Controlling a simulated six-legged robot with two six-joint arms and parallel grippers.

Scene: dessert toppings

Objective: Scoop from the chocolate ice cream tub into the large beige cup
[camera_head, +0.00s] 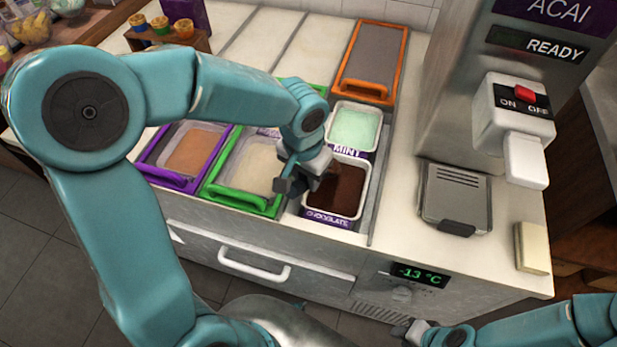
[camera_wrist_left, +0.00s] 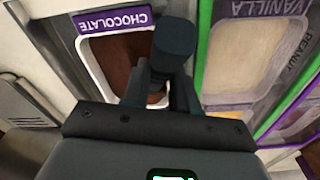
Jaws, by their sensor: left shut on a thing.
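The chocolate ice cream tub (camera_head: 352,213) is a white-rimmed tub of dark brown ice cream at the front of the freezer counter. It also shows in the left wrist view (camera_wrist_left: 88,60), with its purple CHOCOLATE label. My left gripper (camera_head: 305,182) is over the tub's left side. It is shut on a dark cylindrical handle (camera_wrist_left: 174,45), seen nearly end-on. The tool's far end is hidden, so I cannot tell whether it touches the ice cream. My right gripper (camera_head: 412,332) is at the bottom edge, partly cut off. I cannot make out a large beige cup.
A mint tub (camera_head: 355,127) sits behind the chocolate. Green-framed (camera_head: 243,201) and purple-framed (camera_head: 170,178) lids cover tubs to the left. An orange-framed lid (camera_head: 363,87) is behind. A grey tray (camera_head: 455,195) and the acai machine (camera_head: 450,90) stand right. Small cups fill a wooden holder (camera_head: 182,42).

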